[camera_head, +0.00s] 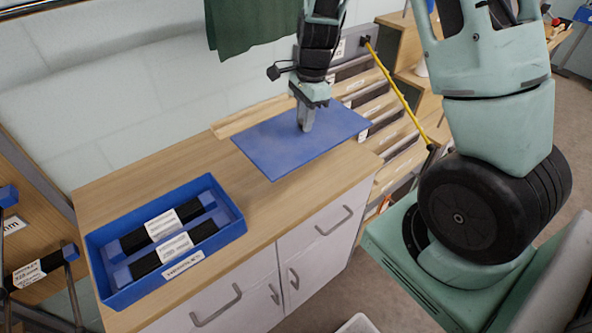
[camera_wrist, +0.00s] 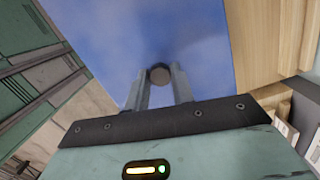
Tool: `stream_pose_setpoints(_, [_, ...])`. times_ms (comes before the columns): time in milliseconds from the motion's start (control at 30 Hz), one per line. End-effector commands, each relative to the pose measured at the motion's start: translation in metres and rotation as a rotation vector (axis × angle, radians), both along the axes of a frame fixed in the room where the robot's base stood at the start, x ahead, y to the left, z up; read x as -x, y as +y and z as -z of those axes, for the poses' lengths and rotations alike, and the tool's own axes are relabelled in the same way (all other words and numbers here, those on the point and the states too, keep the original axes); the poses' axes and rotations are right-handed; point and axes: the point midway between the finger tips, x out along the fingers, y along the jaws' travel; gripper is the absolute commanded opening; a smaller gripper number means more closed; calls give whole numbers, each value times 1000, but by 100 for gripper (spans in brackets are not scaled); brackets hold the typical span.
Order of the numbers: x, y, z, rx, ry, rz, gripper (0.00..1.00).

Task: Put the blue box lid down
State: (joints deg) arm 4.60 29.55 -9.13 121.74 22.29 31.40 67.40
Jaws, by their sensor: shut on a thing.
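The blue box lid (camera_head: 285,142) is a flat blue panel in the head view, over the right end of the wooden counter. My gripper (camera_head: 306,122) is above it, pointing down, shut on the lid's small round knob. In the wrist view my gripper (camera_wrist: 159,85) has its two fingers on either side of the dark knob (camera_wrist: 159,73), with the blue lid (camera_wrist: 190,35) filling the upper middle. The lid's right part reaches past the counter's front edge. The blue box (camera_head: 236,228) stands open at the counter's left end and holds two black rolls with white labels.
The wooden counter (camera_head: 180,174) has bare room between the box and the lid. White drawers and doors (camera_head: 318,235) are below its front. Shelving with a yellow strip (camera_head: 395,92) is at the right, and a green cloth (camera_head: 250,22) hangs above.

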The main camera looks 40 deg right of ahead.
Motion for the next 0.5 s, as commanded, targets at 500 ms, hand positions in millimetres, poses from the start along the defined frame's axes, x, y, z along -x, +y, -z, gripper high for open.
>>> stream_pose_setpoints(500, [1,0,60,-1,5,1,0])
